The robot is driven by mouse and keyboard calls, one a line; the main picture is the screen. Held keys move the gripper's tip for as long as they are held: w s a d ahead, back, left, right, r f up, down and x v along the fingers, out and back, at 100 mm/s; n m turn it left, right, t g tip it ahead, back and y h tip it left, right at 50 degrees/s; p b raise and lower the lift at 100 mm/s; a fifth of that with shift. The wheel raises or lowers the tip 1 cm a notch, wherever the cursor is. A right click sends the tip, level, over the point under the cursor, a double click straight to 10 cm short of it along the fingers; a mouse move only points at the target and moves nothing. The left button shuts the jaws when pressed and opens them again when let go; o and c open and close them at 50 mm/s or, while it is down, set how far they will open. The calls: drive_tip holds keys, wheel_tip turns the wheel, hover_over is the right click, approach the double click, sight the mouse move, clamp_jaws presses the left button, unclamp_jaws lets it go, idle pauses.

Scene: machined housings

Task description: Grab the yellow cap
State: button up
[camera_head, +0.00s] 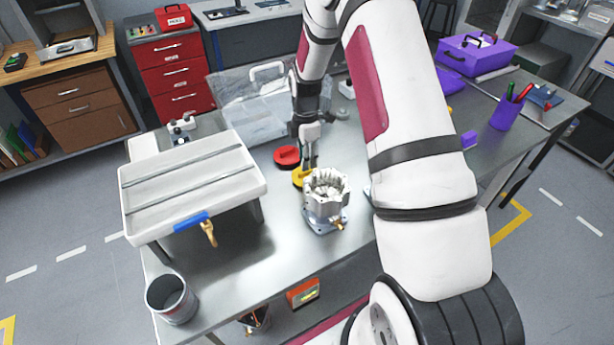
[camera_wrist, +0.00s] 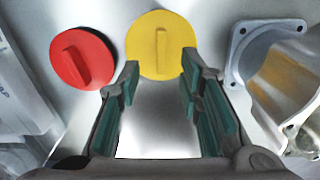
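The yellow cap (camera_wrist: 160,42) is a round disc with a raised grip bar, lying on the metal table. In the head view the yellow cap (camera_head: 299,178) is partly hidden behind the metal housing and my gripper. My gripper (camera_wrist: 158,85) is open, its two teal-padded fingers pointing at the yellow cap, with the tips near its lower left and lower right edges. I cannot tell whether they touch it. In the head view my gripper (camera_head: 310,160) points down just above the cap.
A red cap (camera_wrist: 82,58) lies left of the yellow one. The machined housing (camera_head: 325,200) stands close on the right, also in the wrist view (camera_wrist: 270,65). A clear plastic bin (camera_head: 258,125) is behind, a white tray-like stand (camera_head: 190,190) at left, and a metal cup (camera_head: 171,298) at front left.

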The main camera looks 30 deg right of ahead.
drive_tip(key=shift+d+f+p, duration=0.1)
drive_tip(key=shift+f+p, duration=0.5)
drive_tip(key=shift+f, duration=1.9)
clamp_jaws()
